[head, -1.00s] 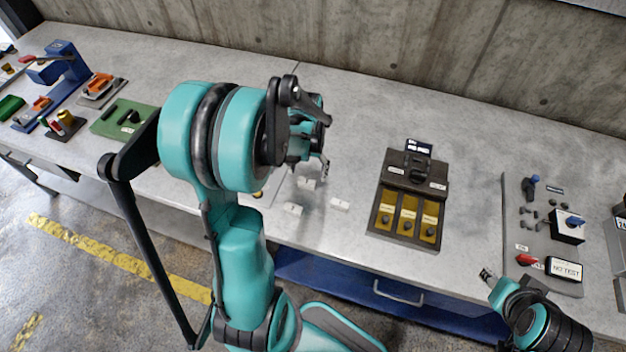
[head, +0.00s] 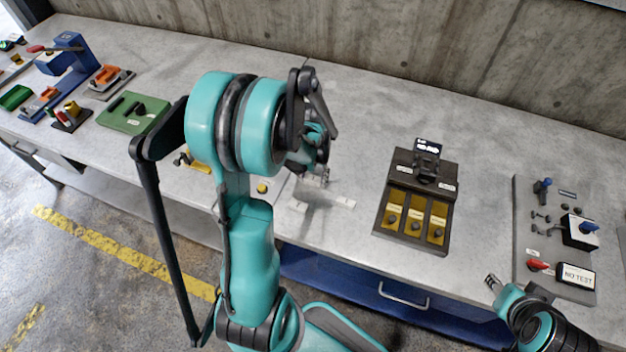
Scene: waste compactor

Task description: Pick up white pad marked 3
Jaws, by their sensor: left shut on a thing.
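My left gripper (head: 323,179) is shut just above the bench, behind the loose pads. It holds a small white pad, mostly hidden by the fingers, and its number cannot be read. Two other small white pads lie on the bench in front of it, one at the left (head: 298,206) and one at the right (head: 345,203). Their marks are too small to read. My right gripper (head: 491,282) is at the lower right, by the bench's front edge, and I cannot tell if it is open.
A dark box with three yellow slots (head: 416,210) stands right of the pads. A grey control panel (head: 530,240) with a NO TEST sign (head: 577,277) is farther right. A green block (head: 133,112) and a blue press (head: 70,58) stand at the left. The bench behind the pads is clear.

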